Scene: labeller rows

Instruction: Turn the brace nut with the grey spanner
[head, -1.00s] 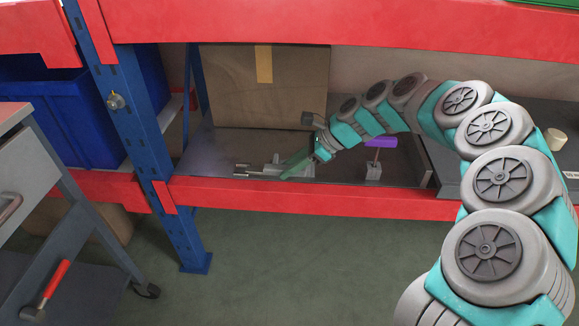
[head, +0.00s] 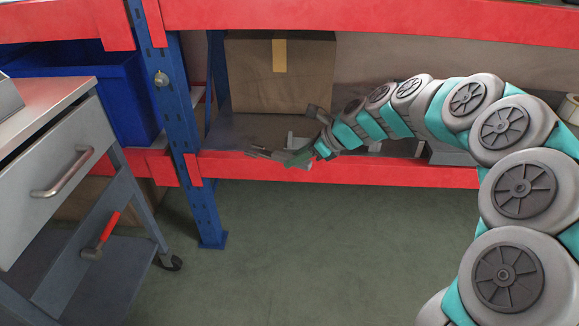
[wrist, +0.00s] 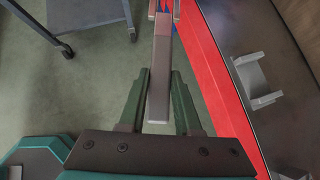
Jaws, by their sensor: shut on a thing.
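The brace nut (head: 161,79) is a round metal nut on the front of the blue upright (head: 186,130). My gripper (head: 290,158) is shut on the grey spanner (head: 264,153), in front of the red shelf beam and to the right of and below the nut. In the wrist view, the spanner (wrist: 160,70) is a grey bar between the green fingers of my gripper (wrist: 160,95), pointing away from it. Its forked end is at the top of that view, over a bit of blue and red. The nut cannot be made out in the wrist view.
A grey U-shaped holder (wrist: 257,75) stands empty on the dark shelf. The red beam (head: 340,172) runs along the shelf front. A cardboard box (head: 280,80) stands behind. A grey trolley (head: 55,160) with a red-handled tool stands at left. The green floor between is open.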

